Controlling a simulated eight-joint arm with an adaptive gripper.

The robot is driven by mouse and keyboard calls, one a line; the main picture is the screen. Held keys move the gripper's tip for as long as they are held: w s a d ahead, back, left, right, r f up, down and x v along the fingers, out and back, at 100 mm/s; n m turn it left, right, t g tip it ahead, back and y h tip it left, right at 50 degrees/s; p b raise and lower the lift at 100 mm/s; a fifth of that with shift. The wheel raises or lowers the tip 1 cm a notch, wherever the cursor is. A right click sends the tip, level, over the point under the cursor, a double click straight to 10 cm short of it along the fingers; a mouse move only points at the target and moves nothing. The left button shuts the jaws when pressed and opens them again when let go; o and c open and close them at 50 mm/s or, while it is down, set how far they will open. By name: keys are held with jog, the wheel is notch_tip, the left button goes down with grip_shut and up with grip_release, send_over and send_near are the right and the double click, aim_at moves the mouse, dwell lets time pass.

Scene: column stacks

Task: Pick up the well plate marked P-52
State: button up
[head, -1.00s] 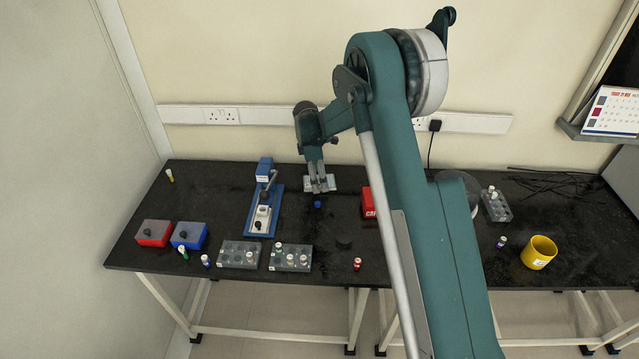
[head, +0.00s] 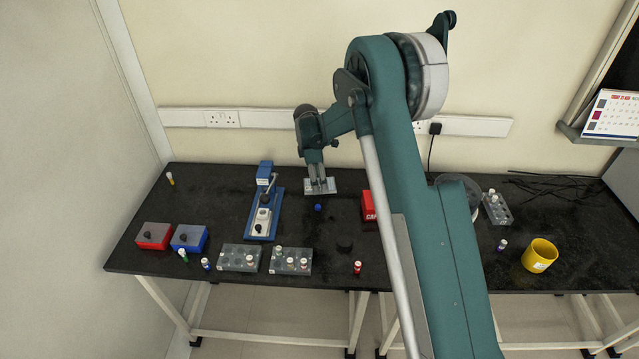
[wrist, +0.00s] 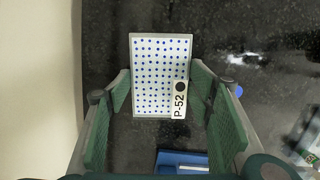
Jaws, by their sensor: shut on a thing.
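The well plate marked P-52 (wrist: 158,70) is white with rows of blue dots, and its label faces my wrist camera at its lower right. In the head view the plate (head: 329,186) is a small pale slab at the back of the black bench, under my gripper. My gripper (head: 320,186) points down at it. In the wrist view the green fingers of my gripper (wrist: 161,90) stand on both long sides of the plate, shut on it. I cannot tell whether the plate is clear of the bench.
A blue press-like device (head: 264,208) stands just left of the plate. A small blue cap (head: 317,207) lies in front, and a red box (head: 368,205) is to the right. Tube racks (head: 291,261), red and blue boxes and a yellow cup (head: 539,255) stand further off.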

notch_tip(320, 180, up, 10)
jog(key=p, duration=0.1)
dwell(0.5)
